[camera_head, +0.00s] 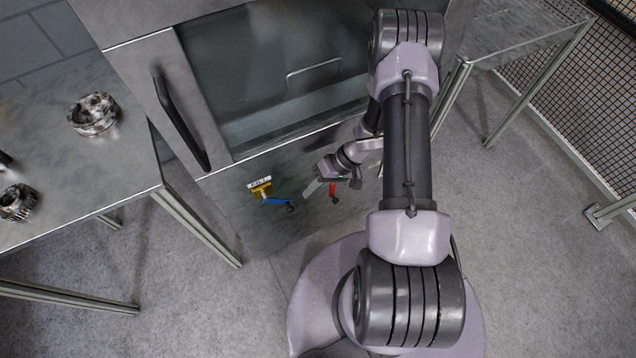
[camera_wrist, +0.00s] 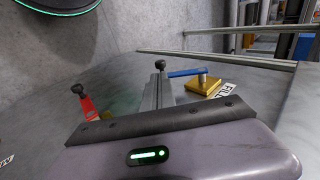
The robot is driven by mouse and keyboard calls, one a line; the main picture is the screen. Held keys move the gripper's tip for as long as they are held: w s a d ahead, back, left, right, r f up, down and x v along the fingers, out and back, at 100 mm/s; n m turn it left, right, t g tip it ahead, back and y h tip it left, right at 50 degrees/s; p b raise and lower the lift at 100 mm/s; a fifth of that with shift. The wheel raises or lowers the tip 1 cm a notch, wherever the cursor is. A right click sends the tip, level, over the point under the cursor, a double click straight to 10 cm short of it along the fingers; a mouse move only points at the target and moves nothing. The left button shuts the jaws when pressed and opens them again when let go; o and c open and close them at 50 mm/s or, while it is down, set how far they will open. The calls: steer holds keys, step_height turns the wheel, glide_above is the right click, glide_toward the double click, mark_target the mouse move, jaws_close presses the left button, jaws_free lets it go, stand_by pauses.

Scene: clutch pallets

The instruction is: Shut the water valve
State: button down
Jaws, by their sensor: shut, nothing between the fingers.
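A lever valve with a blue handle (camera_head: 276,201), a black knob and a brass-coloured body (camera_head: 261,188) is on the lower front panel of the machine. A white label lies beside it. In the wrist view the blue handle (camera_wrist: 186,72) points left from its brass body (camera_wrist: 203,86), and the label partly reads "FILL". A second lever, red (camera_head: 333,190), sits to the right in the head view; it is at left in the wrist view (camera_wrist: 88,107). My gripper (camera_head: 310,189) is shut and empty between the levers. In the wrist view its fingers (camera_wrist: 158,92) point towards the blue handle's knob; contact is unclear.
The machine door with a black handle (camera_head: 181,120) is above the valves. A steel table (camera_head: 60,170) with metal gear parts (camera_head: 94,114) stands at left, another table (camera_head: 515,35) at upper right. A mesh fence (camera_head: 590,85) closes the right side. Grey floor is free around my base.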

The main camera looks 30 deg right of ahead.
mark_target(293, 208)
steer(key=b+x, duration=0.3)
steer(key=x, duration=0.3)
steer(key=shift+a+f, duration=0.2)
steer(key=shift+f, duration=0.1)
steer(key=a+f+y+b, duration=0.2)
steer(key=a+f, duration=0.2)
steer(key=shift+f+y, duration=0.4)
stand_by(0.5)
steer(key=shift+a, duration=0.15)
stand_by(0.3)
